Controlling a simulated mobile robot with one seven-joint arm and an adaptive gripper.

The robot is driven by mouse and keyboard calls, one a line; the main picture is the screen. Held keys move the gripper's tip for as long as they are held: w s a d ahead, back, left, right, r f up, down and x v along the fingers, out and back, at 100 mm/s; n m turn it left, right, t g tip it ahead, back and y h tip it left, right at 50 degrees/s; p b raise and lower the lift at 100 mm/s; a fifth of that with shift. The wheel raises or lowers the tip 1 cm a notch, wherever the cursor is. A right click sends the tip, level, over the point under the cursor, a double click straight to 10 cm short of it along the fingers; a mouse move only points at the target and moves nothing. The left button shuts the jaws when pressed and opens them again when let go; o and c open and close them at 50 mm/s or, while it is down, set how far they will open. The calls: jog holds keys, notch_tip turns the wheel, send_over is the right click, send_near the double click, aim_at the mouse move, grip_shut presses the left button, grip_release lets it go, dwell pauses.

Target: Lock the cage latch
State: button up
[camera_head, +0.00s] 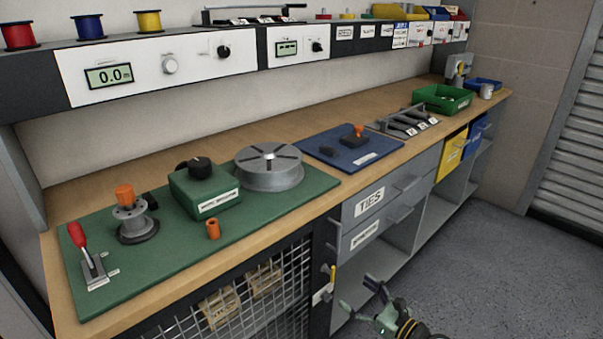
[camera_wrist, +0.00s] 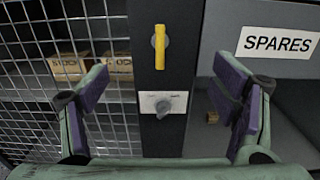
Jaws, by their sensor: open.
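The cage (camera_head: 240,307) is a wire mesh front under the left part of the bench; its mesh (camera_wrist: 40,105) fills the left of the wrist view. A dark upright post (camera_wrist: 160,130) borders it. On the post is an upright yellow handle (camera_wrist: 160,47), also in the head view (camera_head: 333,273). My gripper (camera_wrist: 163,88) is open and empty, facing the post, with one finger either side of the knob in the picture. My gripper (camera_head: 358,296) shows in front of the cabinet.
Boxes marked STOCK (camera_wrist: 70,66) stand behind the mesh. A grey SPARES drawer (camera_wrist: 277,43) and an open shelf (camera_wrist: 280,130) lie right of the post. The bench top (camera_head: 275,225) overhangs above, carrying a green board (camera_head: 170,258). The floor (camera_head: 500,240) at right is clear.

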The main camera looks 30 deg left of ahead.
jog(key=w+a+r+n+t+h+b, duration=0.1)
jog(key=w+a+r+n+t+h, duration=0.2)
jog(key=r+n, duration=0.5)
jog(key=w+a+r+n+t+h+b, duration=0.1)
jog(key=w+r+n+t+h, duration=0.25)
jog(key=r+n, duration=0.55)
jog(key=s+a+r+n+t+y, duration=0.1)
jog(key=s+a+r+n, duration=0.1)
jog(key=r, duration=0.3)
jog(key=s+a+r+n+t+y+b, duration=0.1)
jog(key=s+a+r+n, duration=0.1)
jog(key=a+r, duration=0.3)
jog(key=s+a+r+n+t+y+b, duration=0.1)
jog(key=s+a+r+n, duration=0.2)
jog(key=r, duration=0.4)
jog(key=shift+s+a+y, duration=0.25)
jog(key=shift+s+a, duration=0.25)
jog(key=shift+s+a+r, duration=0.35)
jog(key=shift+s+r, duration=0.15)
jog(key=shift+r, duration=0.05)
